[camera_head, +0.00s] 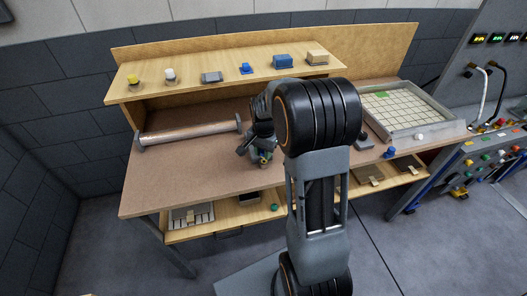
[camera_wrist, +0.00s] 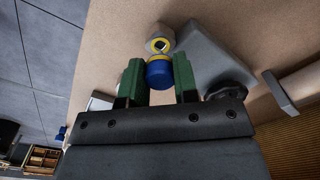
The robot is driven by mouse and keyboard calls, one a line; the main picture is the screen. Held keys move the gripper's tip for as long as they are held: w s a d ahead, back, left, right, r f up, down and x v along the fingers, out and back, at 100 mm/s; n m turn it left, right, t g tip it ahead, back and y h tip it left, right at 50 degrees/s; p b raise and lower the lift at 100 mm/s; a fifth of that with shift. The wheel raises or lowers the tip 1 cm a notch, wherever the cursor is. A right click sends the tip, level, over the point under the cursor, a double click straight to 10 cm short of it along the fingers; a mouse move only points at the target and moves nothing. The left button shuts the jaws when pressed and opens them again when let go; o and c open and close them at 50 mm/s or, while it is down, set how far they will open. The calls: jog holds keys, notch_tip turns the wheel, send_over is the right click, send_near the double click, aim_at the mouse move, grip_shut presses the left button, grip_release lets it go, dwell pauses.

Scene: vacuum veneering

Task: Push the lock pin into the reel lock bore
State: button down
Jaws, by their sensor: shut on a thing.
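My gripper (camera_wrist: 158,82) has green fingers, and they are closed on either side of a blue cylindrical piece (camera_wrist: 160,73), which looks like the lock pin. Just beyond the blue piece is a pale round fitting (camera_wrist: 160,37) with a yellow ring and a dark centre, perhaps the bore. The blue piece seems to meet or overlap the ring; I cannot tell how deep it sits. A grey bracket (camera_wrist: 212,62) with a dark knob (camera_wrist: 228,91) stands right of the fingers. In the head view my gripper (camera_head: 262,158) is low over the bench, partly hidden by my arm.
A long roller (camera_head: 190,132) lies on the bench (camera_head: 165,180) left of my gripper. A shelf (camera_head: 220,72) behind carries several small items. A gridded tray (camera_head: 405,112) stands at the right. The bench's front left is clear.

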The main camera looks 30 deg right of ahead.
jog(key=shift+f+b, duration=0.85)
jog(key=shift+f, duration=0.4)
jog(key=c, duration=0.8)
grip_release()
notch_tip(320, 180, up, 14)
jog(key=shift+f, duration=0.1)
dwell(0.5)
